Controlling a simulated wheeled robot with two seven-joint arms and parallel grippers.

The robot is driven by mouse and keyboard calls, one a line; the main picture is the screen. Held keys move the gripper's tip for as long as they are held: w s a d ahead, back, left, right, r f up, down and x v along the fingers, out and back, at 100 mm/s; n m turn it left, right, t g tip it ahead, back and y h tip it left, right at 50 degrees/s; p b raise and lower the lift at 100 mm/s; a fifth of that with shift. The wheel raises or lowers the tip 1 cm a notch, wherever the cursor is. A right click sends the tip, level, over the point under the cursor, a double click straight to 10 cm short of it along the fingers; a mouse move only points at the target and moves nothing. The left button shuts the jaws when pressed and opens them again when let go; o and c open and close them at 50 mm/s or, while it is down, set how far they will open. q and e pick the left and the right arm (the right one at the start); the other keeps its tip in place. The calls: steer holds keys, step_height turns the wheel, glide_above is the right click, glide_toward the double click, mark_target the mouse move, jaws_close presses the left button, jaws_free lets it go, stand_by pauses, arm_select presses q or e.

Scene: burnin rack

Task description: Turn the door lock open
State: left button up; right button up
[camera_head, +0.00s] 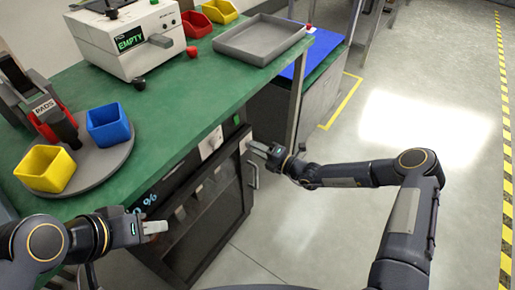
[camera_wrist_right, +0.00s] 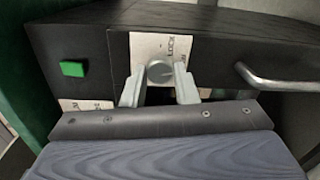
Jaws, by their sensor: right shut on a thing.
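The lock knob (camera_wrist_right: 160,72) is a round grey knob on a white label plate (camera_wrist_right: 143,50) in the right wrist view. My right gripper (camera_wrist_right: 160,92) is shut on this knob, one pale finger on each side. In the head view my right gripper (camera_head: 258,149) is at the upper right of the dark cabinet, and it hides the knob there. The cabinet door (camera_head: 203,207) is dark with a window and looks shut. Its metal handle (camera_head: 252,174) also shows in the right wrist view (camera_wrist_right: 280,82). My left gripper (camera_head: 154,228) is in front of the cabinet's left side; its finger gap is unclear.
A green button (camera_wrist_right: 72,69) is left of the lock. The green bench top (camera_head: 185,100) above holds a white machine (camera_head: 125,42), a grey tray (camera_head: 262,40), a round turntable (camera_head: 95,165) and coloured bins. The floor to the right (camera_head: 420,120) is clear.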

stand_by(0.5)
steer(key=o, duration=1)
steer(key=shift+p+v, duration=0.4)
steer(key=shift+v, duration=3.5)
